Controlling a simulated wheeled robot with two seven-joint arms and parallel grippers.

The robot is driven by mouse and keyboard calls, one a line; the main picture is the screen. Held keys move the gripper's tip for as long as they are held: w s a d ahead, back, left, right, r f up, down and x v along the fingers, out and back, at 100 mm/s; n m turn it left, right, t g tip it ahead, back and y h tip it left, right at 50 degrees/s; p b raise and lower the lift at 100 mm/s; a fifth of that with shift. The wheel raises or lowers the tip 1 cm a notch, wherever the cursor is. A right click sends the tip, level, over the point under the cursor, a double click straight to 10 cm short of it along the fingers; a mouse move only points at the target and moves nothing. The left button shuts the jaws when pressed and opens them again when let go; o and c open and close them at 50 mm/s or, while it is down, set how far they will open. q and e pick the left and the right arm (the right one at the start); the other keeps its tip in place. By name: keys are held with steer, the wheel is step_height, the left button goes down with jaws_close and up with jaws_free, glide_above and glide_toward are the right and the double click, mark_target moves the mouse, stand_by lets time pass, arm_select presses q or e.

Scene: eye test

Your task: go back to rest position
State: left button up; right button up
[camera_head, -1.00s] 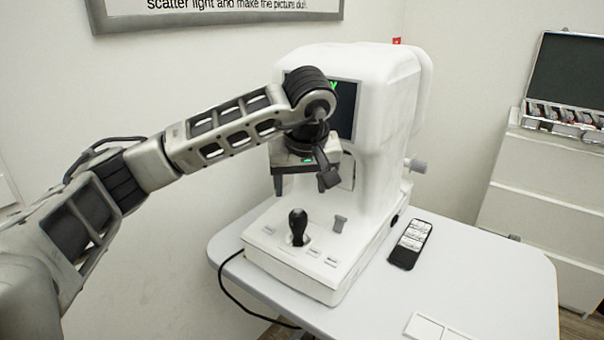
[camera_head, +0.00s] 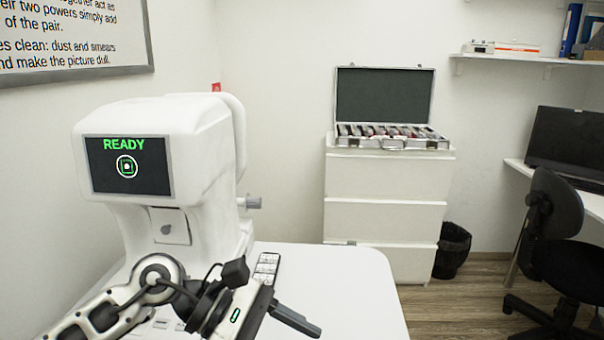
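My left arm comes in from the lower left, and its gripper (camera_head: 292,318) hangs low in front of the white table (camera_head: 340,285), near the bottom edge of the picture. One dark finger shows, pointing down to the right; the other is hidden or cut off, so I cannot tell how wide the gripper is. No object shows in it. The white eye-test machine (camera_head: 205,150) stands behind the arm, its screen (camera_head: 128,165) reading "READY" in green. The arm covers the machine's base. My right gripper is not in view.
An open lens case (camera_head: 385,137) sits on a white drawer cabinet (camera_head: 375,180). A black chair (camera_head: 560,240), a bin (camera_head: 452,250) and a desk with a monitor (camera_head: 565,145) stand right. The table's right part is clear.

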arm_select(q)
steer(key=s+d+r+n+t+h, duration=0.2)
steer(key=d+r+n+h, duration=0.25)
steer(key=n+h, duration=0.45)
steer(key=w+a+f+n+t+y, duration=0.25)
steer(key=n+t, duration=0.35)
steer(key=n, duration=0.4)
steer(key=w+a+f+n+t+y, duration=0.1)
steer(key=a+n+t+y, duration=0.3)
steer(key=n, duration=0.6)
steer(key=w+a+f+n+t+y, duration=0.1)
steer(key=a+f+n+t+y, duration=0.1)
steer(key=n+t, duration=0.6)
steer(key=s+a+f+n+g+y, duration=0.3)
steer(key=s+a+f+n+y, duration=0.1)
steer(key=f+n, duration=0.6)
steer(key=s+a+f+n+g+y, duration=0.4)
steer(key=s+f+n, duration=0.3)
steer(key=f+n, duration=0.3)
steer(key=shift+s+a+f+y, duration=0.15)
steer(key=shift+a+f+y, duration=0.05)
steer(key=shift+f+y, duration=0.4)
